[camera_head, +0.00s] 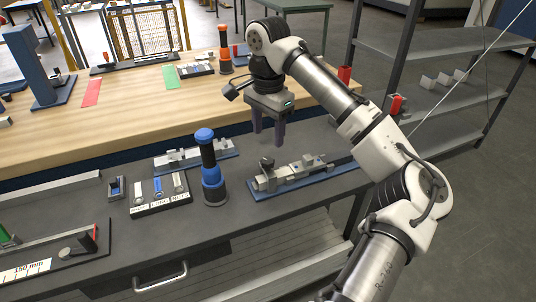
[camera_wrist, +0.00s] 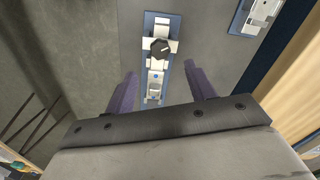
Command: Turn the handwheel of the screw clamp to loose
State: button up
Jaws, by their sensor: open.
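The screw clamp (camera_head: 310,170) is a grey metal fixture on a blue base plate, near the front right of the grey bench. Its handwheel (camera_head: 267,163) is a small dark knob at the clamp's left end; in the wrist view it is a black knob (camera_wrist: 160,50) with a pale line on top. My gripper (camera_head: 268,138) points down above the clamp's left end, its two purple fingers apart and empty. In the wrist view the fingers (camera_wrist: 160,70) stand either side of the clamp, with the handwheel a little beyond their tips. The gripper does not appear to touch the clamp.
A blue-and-black cylinder (camera_head: 210,170) stands left of the clamp. Another fixture on a blue plate (camera_head: 193,157) lies behind it. A tool tray (camera_head: 160,195) and small blue bin (camera_head: 116,187) are further left. A wooden table (camera_head: 130,120) is behind; shelves (camera_head: 440,90) stand right.

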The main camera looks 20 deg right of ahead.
aim_at(268, 160)
notch_tip(268, 160, down, 8)
jog(key=shift+p, duration=0.35)
jog(key=c, duration=1)
